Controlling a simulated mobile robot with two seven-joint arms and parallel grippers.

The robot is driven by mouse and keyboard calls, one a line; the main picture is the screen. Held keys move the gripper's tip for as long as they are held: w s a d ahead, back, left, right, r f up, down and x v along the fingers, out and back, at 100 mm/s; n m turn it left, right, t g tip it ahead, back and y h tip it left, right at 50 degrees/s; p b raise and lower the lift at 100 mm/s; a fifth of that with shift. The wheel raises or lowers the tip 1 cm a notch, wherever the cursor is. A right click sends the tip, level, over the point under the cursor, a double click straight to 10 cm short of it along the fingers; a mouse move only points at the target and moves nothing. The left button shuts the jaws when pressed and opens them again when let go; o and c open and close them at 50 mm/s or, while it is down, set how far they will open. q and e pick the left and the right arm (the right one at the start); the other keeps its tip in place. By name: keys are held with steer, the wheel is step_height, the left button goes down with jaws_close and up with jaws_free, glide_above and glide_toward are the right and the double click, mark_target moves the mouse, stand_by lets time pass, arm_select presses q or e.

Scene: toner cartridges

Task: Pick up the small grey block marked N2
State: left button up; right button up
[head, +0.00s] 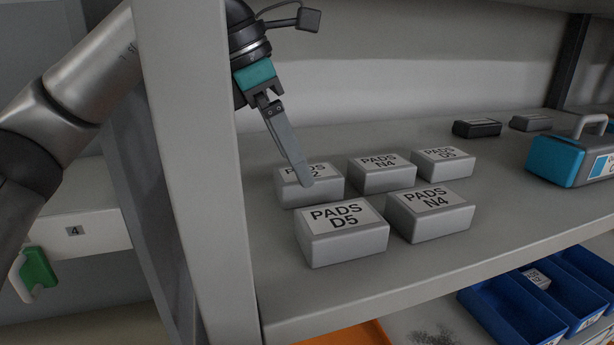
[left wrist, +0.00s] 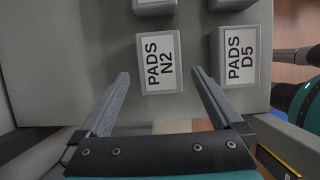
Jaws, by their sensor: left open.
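The small grey block marked PADS N2 (head: 288,194) stands on the shelf at the left of a group of grey blocks, its label partly hidden by my left gripper's finger. My left gripper (head: 307,182) reaches down over it from above. In the left wrist view the N2 block (left wrist: 159,62) shows between the two fingertips of the open left gripper (left wrist: 161,73), with a gap on each side. Whether the tips are level with the block or above it, I cannot tell. My right gripper is not in view.
Blocks marked D5 (head: 342,235) and N4 (head: 431,213) stand in front, with another N4 (head: 382,172) and D5 (head: 443,162) beside and behind. A shelf upright (head: 190,150) is close on the left. A blue case (head: 556,160) stands at the right.

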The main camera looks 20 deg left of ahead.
arm_select(q)
steer(key=shift+x, duration=1.6)
steer(key=shift+w+d, duration=0.2)
steer(key=shift+d, duration=0.05)
steer(key=c, duration=1.3)
